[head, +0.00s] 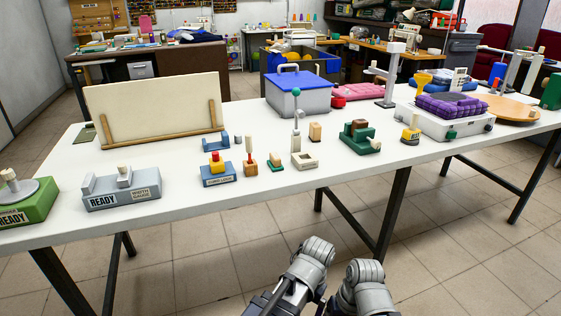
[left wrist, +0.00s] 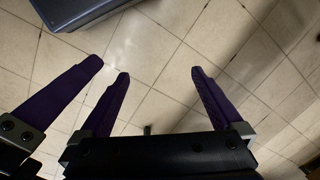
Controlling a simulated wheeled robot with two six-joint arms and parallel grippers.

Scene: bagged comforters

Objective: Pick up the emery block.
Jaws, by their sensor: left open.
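I cannot tell for certain which object is the emery block. In the head view only my arm links show, in front of the table.
The white table (head: 245,112) holds a leaning cream board (head: 155,108), a blue-lidded grey box (head: 298,93), a grey READY stand (head: 122,189), a purple folded bundle (head: 451,106) and several small fixtures. Table legs stand below the front edge. The floor before it is clear.

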